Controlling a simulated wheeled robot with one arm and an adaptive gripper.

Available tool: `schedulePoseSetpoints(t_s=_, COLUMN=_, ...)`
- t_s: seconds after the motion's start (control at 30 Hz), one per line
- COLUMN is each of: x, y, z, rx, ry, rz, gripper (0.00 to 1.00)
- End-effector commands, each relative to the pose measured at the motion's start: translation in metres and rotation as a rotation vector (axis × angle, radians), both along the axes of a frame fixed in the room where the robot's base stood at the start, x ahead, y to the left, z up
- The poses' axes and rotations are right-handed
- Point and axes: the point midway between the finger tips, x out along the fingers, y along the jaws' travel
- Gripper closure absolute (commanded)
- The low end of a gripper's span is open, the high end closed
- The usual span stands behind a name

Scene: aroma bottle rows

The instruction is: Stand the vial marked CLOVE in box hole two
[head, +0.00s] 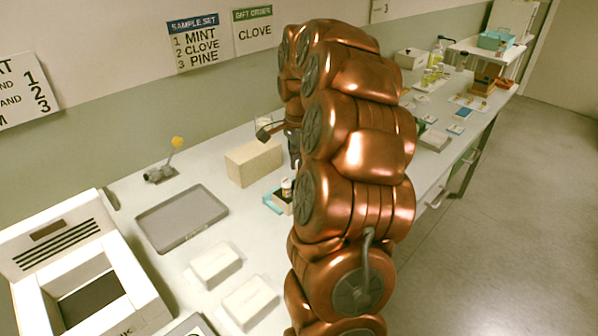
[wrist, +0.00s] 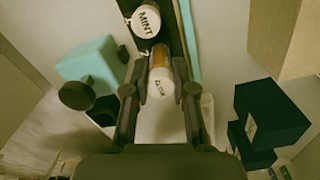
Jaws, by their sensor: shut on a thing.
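My gripper (wrist: 160,90) is shut on an amber vial with a white cap (wrist: 160,84). Its cap lettering is upside down and too small to read surely. A white-capped vial marked MINT (wrist: 147,20) stands in the dark box insert (wrist: 178,35), just beyond the held vial in the wrist view. The held vial is over or in the insert beside MINT; its base and the holes are hidden. In the head view, my arm covers most of my gripper, and a white-capped vial (head: 286,186) shows by the teal-edged box (head: 271,203).
A teal block (wrist: 88,62) with a dark round knob is left of my fingers. Dark boxes (wrist: 272,112) lie to the right. A beige block (head: 254,162) stands behind the box. A wall sign (head: 196,43) reads 1 MINT, 2 CLOVE, 3 PINE. A grey tray (head: 182,217) is empty.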

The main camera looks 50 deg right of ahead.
Motion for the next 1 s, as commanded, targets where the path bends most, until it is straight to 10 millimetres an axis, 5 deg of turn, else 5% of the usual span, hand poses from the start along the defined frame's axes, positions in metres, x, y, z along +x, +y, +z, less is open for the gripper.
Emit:
schedulePoseSetpoints(t_s=0.23, x=0.0, y=0.0, z=-0.027, rx=-0.001, ry=0.001, rz=0.0, gripper=0.97)
schedulePoseSetpoints(t_s=0.63, x=0.0, y=0.0, z=-0.034, rx=-0.002, ry=-0.002, rz=0.0, gripper=0.97)
schedulePoseSetpoints(t_s=0.67, x=0.0, y=0.0, z=-0.034, rx=-0.002, ry=-0.002, rz=0.0, gripper=0.74)
schedulePoseSetpoints(t_s=0.9, x=0.0, y=0.0, z=-0.033, rx=-0.002, ry=-0.002, rz=0.0, gripper=0.5)
schedulePoseSetpoints(t_s=1.0, x=0.0, y=0.0, z=-0.033, rx=-0.002, ry=-0.002, rz=0.0, gripper=0.5)
